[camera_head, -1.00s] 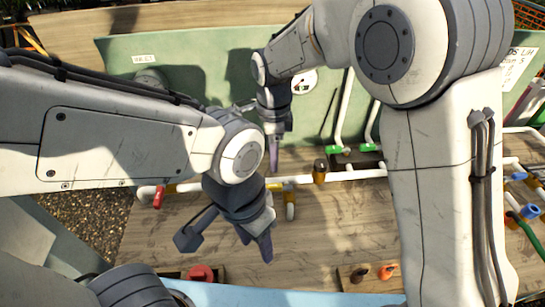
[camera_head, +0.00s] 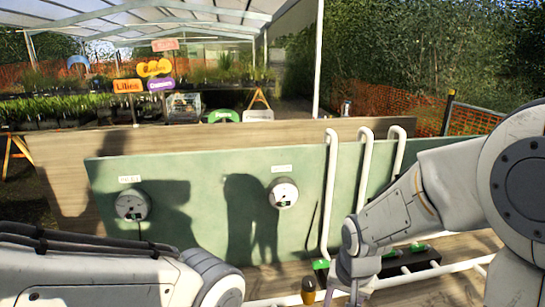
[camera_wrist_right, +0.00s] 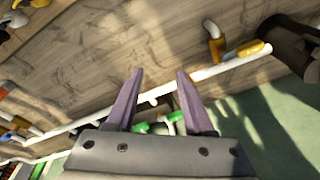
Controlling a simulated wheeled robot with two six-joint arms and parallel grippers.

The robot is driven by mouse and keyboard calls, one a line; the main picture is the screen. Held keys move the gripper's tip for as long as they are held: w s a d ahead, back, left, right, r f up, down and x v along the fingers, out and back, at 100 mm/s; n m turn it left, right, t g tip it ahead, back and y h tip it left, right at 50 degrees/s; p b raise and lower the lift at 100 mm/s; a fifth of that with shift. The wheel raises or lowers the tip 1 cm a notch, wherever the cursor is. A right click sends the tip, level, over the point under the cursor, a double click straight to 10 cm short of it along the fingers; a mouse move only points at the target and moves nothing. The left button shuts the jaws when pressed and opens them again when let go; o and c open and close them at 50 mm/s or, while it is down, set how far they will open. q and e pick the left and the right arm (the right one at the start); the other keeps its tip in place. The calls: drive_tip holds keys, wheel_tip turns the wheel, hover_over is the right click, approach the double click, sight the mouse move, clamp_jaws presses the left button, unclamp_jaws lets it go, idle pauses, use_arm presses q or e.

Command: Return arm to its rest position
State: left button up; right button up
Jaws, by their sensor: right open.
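My right arm (camera_head: 410,205) comes in from the right in the head view. Its wrist hangs down over the bench, with the gripper end cut off at the bottom edge. In the right wrist view my right gripper (camera_wrist_right: 155,88) is open. Its two purple fingers stand apart with nothing held between them, above the bench and white pipes. My left arm (camera_head: 90,278) shows at the bottom left of the head view, and its gripper is out of frame.
A green panel (camera_head: 225,235) with two round gauges stands behind the bench. White pipes (camera_head: 364,165) rise in front of it, with green fittings (camera_head: 321,265) at the bottom. In the wrist view a white pipe (camera_wrist_right: 85,122) crosses the wooden bench (camera_wrist_right: 95,45).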

drive_tip(key=s+d+n, duration=0.4)
drive_tip(key=s+a+r+n+g, duration=0.1)
drive_tip(key=s+a+r+n, duration=0.1)
drive_tip(key=s+a, duration=0.4)
drive_tip(key=s+a+r+n+g, duration=0.1)
drive_tip(key=s+a+r+n, duration=0.2)
drive_tip(key=s+a+n, duration=0.2)
drive_tip(key=s+a, duration=0.2)
drive_tip(key=s, duration=0.1)
drive_tip(key=shift+a+n+y, duration=0.25)
drive_tip(key=shift+n+y, duration=0.05)
drive_tip(key=shift+y, duration=0.1)
drive_tip(key=shift+a, duration=0.1)
